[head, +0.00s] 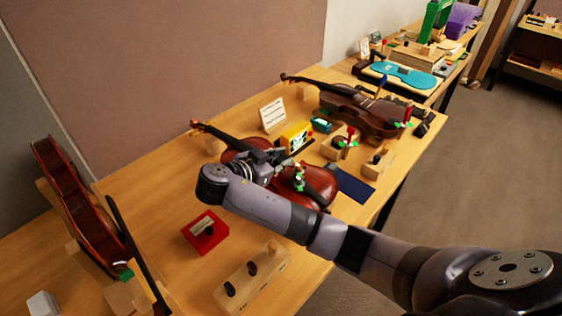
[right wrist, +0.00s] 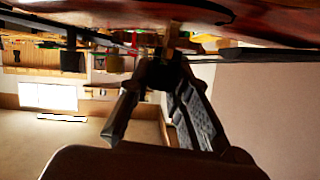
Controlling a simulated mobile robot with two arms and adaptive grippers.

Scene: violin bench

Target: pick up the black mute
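My right gripper (head: 276,158) is low over the reddish-brown violin (head: 316,184) that lies in the middle of the bench. My right arm hides part of that violin. In the right wrist view the fingers (right wrist: 165,78) come close together at their tips. A dark shape sits there, and I cannot tell whether it is a held object or the finger pads. I cannot pick out the black mute for certain. My left gripper is not in view.
A yellow device (head: 297,137) and a white card (head: 272,115) stand behind the violin. A dark violin (head: 345,104) lies farther right. Another violin (head: 75,205) leans at the left beside a bow. Wooden blocks (head: 369,170) and a dark blue cloth (head: 352,186) lie near the front edge.

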